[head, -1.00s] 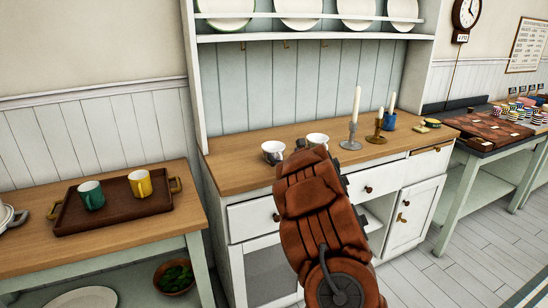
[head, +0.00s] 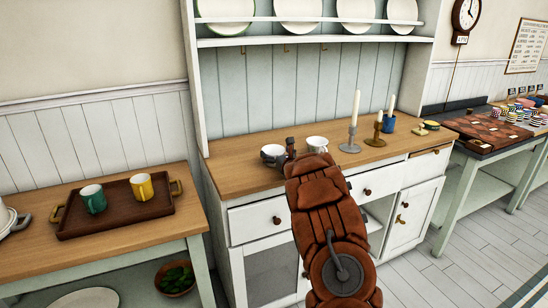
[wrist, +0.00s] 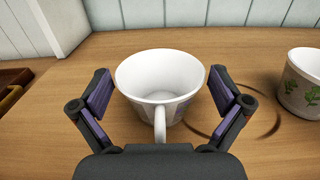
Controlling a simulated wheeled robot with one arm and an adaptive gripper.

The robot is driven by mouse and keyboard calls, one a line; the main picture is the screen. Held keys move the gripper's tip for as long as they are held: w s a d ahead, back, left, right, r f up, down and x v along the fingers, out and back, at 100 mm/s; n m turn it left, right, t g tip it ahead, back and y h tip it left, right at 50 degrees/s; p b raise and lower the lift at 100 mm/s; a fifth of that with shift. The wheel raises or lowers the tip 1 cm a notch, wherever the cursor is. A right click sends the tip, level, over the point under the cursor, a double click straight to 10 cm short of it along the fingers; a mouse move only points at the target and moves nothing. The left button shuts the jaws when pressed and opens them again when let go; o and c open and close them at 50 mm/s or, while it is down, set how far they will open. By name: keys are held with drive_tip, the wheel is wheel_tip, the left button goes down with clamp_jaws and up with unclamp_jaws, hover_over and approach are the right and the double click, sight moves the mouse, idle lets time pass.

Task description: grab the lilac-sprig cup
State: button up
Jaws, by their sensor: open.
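A white cup (wrist: 160,75) stands upright on the wooden dresser top between the spread fingers of my gripper (wrist: 158,82). Its handle points toward my palm, and its side pattern is faint, so I cannot make out the sprig. It is the left cup (head: 272,155) in the head view. My gripper is open, with one finger on each side and visible gaps to the cup. A second white cup with green leaf sprigs (wrist: 301,85) stands to the right, outside the fingers. In the head view it is the right cup (head: 317,144).
Candlesticks (head: 351,138) and a blue mug (head: 389,123) stand farther right on the dresser top (head: 232,174). A tray (head: 118,218) with a green mug (head: 93,198) and a yellow mug (head: 142,187) sits on the left table. The dresser's back panel rises behind the cups.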

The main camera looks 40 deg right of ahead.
drive_tip(key=shift+w+d, duration=0.1)
drive_tip(key=shift+w, duration=0.15)
drive_tip(key=shift+c, duration=0.2)
drive_tip(key=c, duration=0.8)
drive_tip(key=shift+c, duration=0.4)
drive_tip(key=shift+r, duration=0.1)
